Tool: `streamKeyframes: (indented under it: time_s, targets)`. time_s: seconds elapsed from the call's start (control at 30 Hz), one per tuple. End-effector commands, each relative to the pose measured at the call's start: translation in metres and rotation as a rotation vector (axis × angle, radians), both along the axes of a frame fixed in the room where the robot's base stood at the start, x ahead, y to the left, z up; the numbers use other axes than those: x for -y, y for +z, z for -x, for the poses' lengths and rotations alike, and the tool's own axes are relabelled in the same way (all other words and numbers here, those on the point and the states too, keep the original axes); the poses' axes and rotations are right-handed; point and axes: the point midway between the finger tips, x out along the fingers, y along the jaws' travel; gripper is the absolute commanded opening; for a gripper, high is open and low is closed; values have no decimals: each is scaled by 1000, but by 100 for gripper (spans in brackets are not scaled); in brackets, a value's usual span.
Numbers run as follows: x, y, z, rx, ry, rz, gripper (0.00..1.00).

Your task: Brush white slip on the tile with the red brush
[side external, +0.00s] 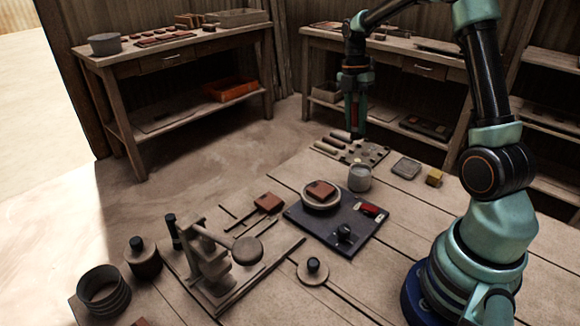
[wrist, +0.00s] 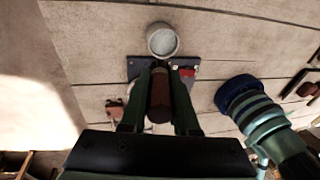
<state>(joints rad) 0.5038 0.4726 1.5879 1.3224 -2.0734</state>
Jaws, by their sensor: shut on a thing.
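My gripper (side external: 355,112) hangs above the back of the work table, shut on the red brush (side external: 354,105), whose red handle shows between the fingers. The brush tip is too small to make out. The pale cup of white slip (side external: 360,177) stands on the table below my gripper. In the wrist view the cup (wrist: 162,41) lies just beyond the fingertips (wrist: 164,66). The reddish-brown tile (side external: 320,190) lies on a round pale stand (side external: 322,204), on a dark board, left of the cup.
The dark board (side external: 342,228) also carries a red item (side external: 372,210) and a black knob. A wooden press (side external: 215,260) stands at the front left. Rollers and small pieces (side external: 352,148) lie behind the cup, with a grey tray (side external: 406,168) and yellow block (side external: 434,177) to the right.

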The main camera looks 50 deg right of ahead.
Motion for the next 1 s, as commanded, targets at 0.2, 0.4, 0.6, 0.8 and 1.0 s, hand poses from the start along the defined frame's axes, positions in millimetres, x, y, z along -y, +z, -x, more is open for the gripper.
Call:
streamKeyframes:
  time_s: [0.2, 0.4, 0.6, 0.8, 1.0]
  targets:
    - [5, -24, 24, -86, -2, -64, 0]
    - [5, -38, 26, -91, -1, -67, 0]
    - [5, -59, 26, -91, -1, -67, 0]
    - [5, -75, 25, -88, -2, -66, 0]
    - [5, -82, 25, -88, -2, -65, 0]
